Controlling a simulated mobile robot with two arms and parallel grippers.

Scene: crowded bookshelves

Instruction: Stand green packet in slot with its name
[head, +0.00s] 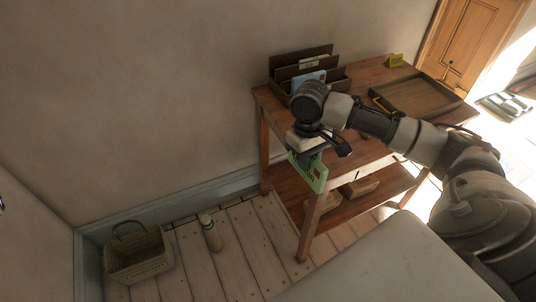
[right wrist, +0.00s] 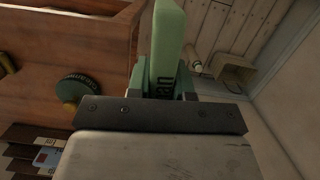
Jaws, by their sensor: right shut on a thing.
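The green packet (head: 308,172) hangs in my right gripper (head: 311,148), in front of the table's left end and below the tabletop level. Dark lettering shows on the packet, too small to read fully. In the right wrist view the packet (right wrist: 167,40) stands edge-on between the two fingers of the gripper (right wrist: 161,84), which is shut on it. The brown slotted rack (head: 302,70) stands at the table's back left, with a pale blue item and a cream item in it. It also shows in the right wrist view (right wrist: 28,134). The slot names are not readable. My left gripper is not visible.
The wooden table (head: 375,73) has a lower shelf with wooden boxes. A round green lettered object (right wrist: 78,88) lies near the packet.

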